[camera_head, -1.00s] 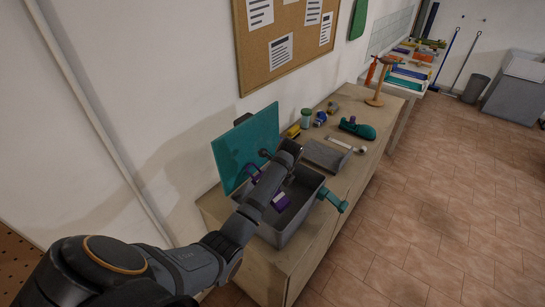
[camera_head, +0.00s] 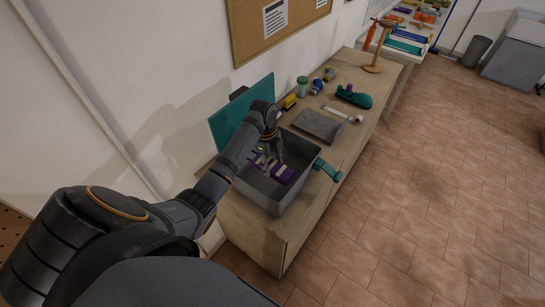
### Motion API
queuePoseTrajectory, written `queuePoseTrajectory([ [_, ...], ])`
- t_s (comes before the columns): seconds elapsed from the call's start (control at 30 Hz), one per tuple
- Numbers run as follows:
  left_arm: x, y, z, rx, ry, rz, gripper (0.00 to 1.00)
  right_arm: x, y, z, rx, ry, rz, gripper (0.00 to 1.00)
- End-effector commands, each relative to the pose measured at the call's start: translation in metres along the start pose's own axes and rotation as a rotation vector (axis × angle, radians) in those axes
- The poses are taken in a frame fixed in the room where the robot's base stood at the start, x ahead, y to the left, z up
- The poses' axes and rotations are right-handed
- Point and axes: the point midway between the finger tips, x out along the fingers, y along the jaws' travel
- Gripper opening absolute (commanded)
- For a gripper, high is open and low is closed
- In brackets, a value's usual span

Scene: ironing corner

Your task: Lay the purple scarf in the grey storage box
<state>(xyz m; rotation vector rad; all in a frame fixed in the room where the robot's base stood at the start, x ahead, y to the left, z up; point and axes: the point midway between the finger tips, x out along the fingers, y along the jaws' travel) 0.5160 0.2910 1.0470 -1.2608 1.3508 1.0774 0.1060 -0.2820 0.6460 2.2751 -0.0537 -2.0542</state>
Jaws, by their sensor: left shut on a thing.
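The grey storage box (camera_head: 257,198) stands open on the wooden cabinet, below and left of the picture's middle. My left gripper (camera_head: 268,160) reaches down into its mouth from the left. It is shut on the purple scarf (camera_head: 287,176), which shows as purple patches with pale parts around and beside the fingers. The scarf sits within the box's outline; whether it touches the floor of the box I cannot tell. The fingers and wrist hide part of it. My right gripper is not in view.
A teal panel (camera_head: 240,112) stands behind the box by the wall. A teal crank-like tool (camera_head: 327,170) sits at the box's right side. A grey slab (camera_head: 319,124) lies just beyond the box. Small items and a wooden stand (camera_head: 378,50) are farther along the cabinet.

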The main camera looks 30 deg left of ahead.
Motion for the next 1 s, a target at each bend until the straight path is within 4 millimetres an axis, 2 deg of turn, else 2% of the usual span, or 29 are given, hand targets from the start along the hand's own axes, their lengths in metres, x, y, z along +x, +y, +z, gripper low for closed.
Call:
queuePoseTrajectory([
  [0.03, 0.007, 0.001, 0.001, -0.001, 0.001, 0.001, 0.21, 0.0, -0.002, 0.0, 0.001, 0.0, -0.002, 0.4],
  [0.1, 0.024, 0.0, 0.004, 0.0, 0.0, 0.0, 0.21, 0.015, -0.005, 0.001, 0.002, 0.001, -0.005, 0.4],
  [0.3, 0.053, 0.001, 0.008, 0.0, -0.001, -0.001, 0.21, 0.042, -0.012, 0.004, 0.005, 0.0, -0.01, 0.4],
  [0.67, 0.1, 0.001, 0.015, 0.001, -0.001, -0.002, 0.21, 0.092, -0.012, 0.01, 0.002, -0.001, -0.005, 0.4],
  [1.0, 0.132, 0.001, 0.02, 0.001, -0.001, -0.001, 0.21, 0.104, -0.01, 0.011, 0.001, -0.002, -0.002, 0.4],
])
